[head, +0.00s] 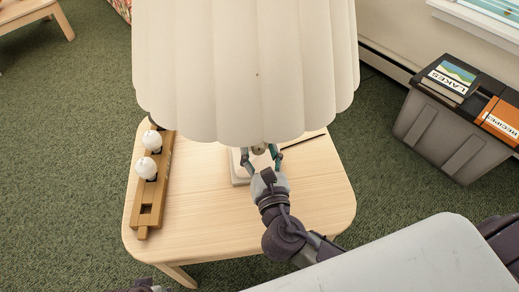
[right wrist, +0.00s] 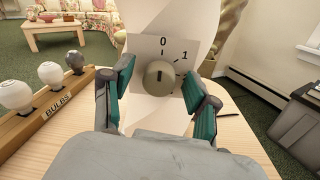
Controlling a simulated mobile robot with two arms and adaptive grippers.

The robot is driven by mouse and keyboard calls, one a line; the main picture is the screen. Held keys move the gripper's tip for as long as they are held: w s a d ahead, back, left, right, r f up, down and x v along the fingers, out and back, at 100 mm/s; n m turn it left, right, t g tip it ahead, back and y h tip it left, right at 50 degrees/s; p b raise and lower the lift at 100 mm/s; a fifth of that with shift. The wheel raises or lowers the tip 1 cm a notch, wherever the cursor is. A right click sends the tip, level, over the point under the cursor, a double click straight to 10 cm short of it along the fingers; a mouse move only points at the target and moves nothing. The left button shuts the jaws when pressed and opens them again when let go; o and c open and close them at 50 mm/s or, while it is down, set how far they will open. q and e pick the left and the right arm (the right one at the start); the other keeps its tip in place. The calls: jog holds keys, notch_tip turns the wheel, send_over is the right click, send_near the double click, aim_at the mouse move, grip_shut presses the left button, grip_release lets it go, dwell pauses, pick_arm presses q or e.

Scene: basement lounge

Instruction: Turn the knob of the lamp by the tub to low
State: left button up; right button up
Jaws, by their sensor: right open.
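The lamp stands on a small wooden table (head: 235,215), its large cream pleated shade (head: 245,70) hiding most of its body in the head view. In the right wrist view, a round beige knob (right wrist: 160,77) sits on a white dial plate (right wrist: 150,47) marked 0 at the top and 1 to the upper right. The knob's dark mark looks upright, toward 0. Any further marks are hidden behind a finger. My right gripper (right wrist: 158,85) is open, with one teal-padded finger on each side of the knob; contact is unclear.
A wooden holder (head: 147,195) with white bulbs stands on the table's left side. A grey tub (head: 440,135) with books, including LAKES (head: 450,78) and an orange RECIPES book (head: 503,122), sits on the green carpet to the right. A dark thin item lies behind the gripper.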

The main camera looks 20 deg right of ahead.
grip_shut()
jog(key=shift+m, duration=0.8)
jog(key=shift+f+m, duration=0.1)
jog(key=shift+m, duration=0.7)
jog(key=m+b, duration=0.2)
jog(key=m, duration=0.4)
jog(key=shift+m+b, duration=0.3)
jog(key=shift+b, duration=0.1)
pick_arm(q)
jog(key=v, duration=0.9)
jog(key=shift+w+t, duration=0.3)
jog(key=shift+a+r, duration=0.1)
